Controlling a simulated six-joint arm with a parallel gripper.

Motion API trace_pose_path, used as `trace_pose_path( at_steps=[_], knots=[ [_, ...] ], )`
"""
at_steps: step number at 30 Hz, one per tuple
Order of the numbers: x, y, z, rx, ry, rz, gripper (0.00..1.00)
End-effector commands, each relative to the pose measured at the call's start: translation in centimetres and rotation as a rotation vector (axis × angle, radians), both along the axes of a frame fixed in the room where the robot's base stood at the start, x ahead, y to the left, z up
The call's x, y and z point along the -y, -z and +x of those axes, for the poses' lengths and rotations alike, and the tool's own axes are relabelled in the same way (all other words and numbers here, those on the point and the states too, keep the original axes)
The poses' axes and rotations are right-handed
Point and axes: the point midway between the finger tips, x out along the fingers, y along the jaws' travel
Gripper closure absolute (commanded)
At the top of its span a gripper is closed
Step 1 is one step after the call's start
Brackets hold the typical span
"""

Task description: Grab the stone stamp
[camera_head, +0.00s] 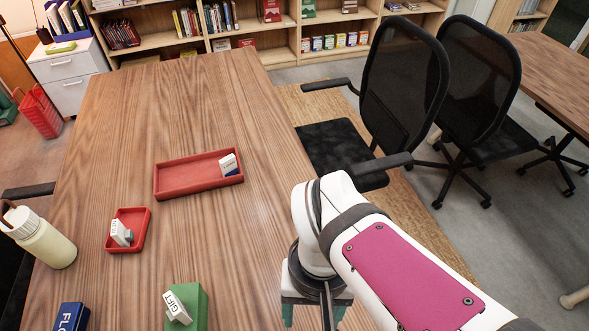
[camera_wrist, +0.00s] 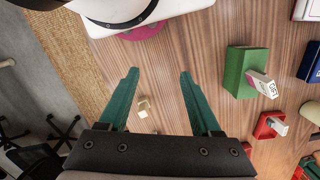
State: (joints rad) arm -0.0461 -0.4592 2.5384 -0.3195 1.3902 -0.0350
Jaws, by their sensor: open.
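A small beige block (camera_wrist: 143,104), likely the stone stamp, stands on the wooden table in the wrist view. It lies between the lines of my two fingers, beyond the hand and apart from both fingers. My gripper (camera_wrist: 158,75) is open and empty, with its teal fingers wide apart. In the head view my gripper (camera_head: 313,314) hangs over the right side of the table, its fingers partly cut off by the frame edge. The beige block does not show in the head view, where my arm covers that area.
A long red tray (camera_head: 180,190) holds a white-and-blue block. A small red tray (camera_head: 133,242) holds a white tagged block. A green box (camera_head: 201,302) with a white GIFT block, a blue box (camera_head: 71,317) and a bottle (camera_head: 45,243) stand left. Chairs (camera_head: 345,150) edge the table.

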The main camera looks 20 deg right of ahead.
Motion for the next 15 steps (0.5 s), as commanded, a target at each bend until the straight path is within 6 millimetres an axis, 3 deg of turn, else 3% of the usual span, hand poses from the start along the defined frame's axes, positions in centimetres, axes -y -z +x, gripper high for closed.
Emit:
trace_pose_path(
  at_steps=[4, 7, 9, 12, 15],
  knots=[
    [4.3, 2.8, 1.4, -0.305, -0.578, -0.284, 0.35],
    [6.4, 4.6, 5.1, -0.537, -1.064, -0.492, 0.35],
    [6.6, 6.0, 8.1, -0.682, -1.368, -0.616, 0.35],
    [5.7, 7.9, 11.5, -0.841, -1.686, -0.744, 0.35],
    [4.8, 9.2, 13.2, -0.924, -1.850, -0.809, 0.35]
  ],
)
